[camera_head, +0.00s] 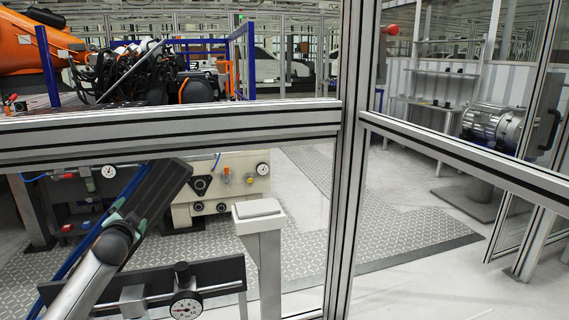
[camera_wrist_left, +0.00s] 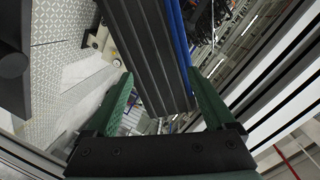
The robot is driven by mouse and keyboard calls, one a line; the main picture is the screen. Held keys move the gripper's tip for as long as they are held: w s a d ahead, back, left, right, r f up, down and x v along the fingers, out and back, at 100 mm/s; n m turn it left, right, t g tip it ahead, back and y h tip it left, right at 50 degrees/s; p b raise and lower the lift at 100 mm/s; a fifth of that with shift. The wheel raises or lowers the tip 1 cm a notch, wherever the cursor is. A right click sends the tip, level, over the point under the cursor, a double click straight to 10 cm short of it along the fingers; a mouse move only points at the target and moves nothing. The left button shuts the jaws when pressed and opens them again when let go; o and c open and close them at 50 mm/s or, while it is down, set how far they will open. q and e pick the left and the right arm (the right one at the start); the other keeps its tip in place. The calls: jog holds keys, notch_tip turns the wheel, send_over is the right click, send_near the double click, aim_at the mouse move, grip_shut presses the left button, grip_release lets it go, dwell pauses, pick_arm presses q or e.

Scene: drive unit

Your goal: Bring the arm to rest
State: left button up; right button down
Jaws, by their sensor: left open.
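My left arm (camera_head: 92,285) reaches up from the lower left of the head view. Its gripper (camera_head: 128,208) has green fingers and is at a slanted dark grey bar (camera_head: 165,192) with a blue strip along one side. In the left wrist view the gripper (camera_wrist_left: 160,74) is open, its two green fingers wide apart. The ribbed dark bar (camera_wrist_left: 145,45) runs between and beyond them in that picture. I cannot tell whether the fingers touch it. Nothing is seen clamped in the fingers. My right gripper is not in view.
An aluminium frame with a post (camera_head: 350,180) and rails (camera_head: 160,130) crosses the head view. A dial gauge on a dark bar (camera_head: 215,272) and a grey pedestal (camera_head: 263,250) stand near the arm.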

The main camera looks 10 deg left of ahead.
pick_arm(q)
jog(key=d+f+n+h, duration=0.1)
jog(key=d+f+h, duration=0.4)
jog(key=d+f, duration=0.65)
jog(key=s+d+f+g+h, duration=0.2)
jog(key=s+d+f+h, duration=0.1)
jog(key=s+d+f, duration=1.1)
jog(key=s+d+f+n+g+h, duration=0.1)
jog(key=s+d+f+g+h, duration=0.3)
jog(key=s+d, duration=1.35)
jog(key=s+a+r+p, duration=0.1)
jog(key=a+r+p, duration=0.1)
jog(key=r+p, duration=0.4)
jog(key=s+a+r+t+y+p, duration=0.1)
jog(key=s+r+p, duration=0.1)
jog(key=r+p, duration=0.5)
jog(key=p, duration=0.6)
jog(key=shift+s+a+r+n+t, duration=0.15)
jog(key=shift+s+a+n+t, duration=0.15)
jog(key=shift+a+n, duration=0.1)
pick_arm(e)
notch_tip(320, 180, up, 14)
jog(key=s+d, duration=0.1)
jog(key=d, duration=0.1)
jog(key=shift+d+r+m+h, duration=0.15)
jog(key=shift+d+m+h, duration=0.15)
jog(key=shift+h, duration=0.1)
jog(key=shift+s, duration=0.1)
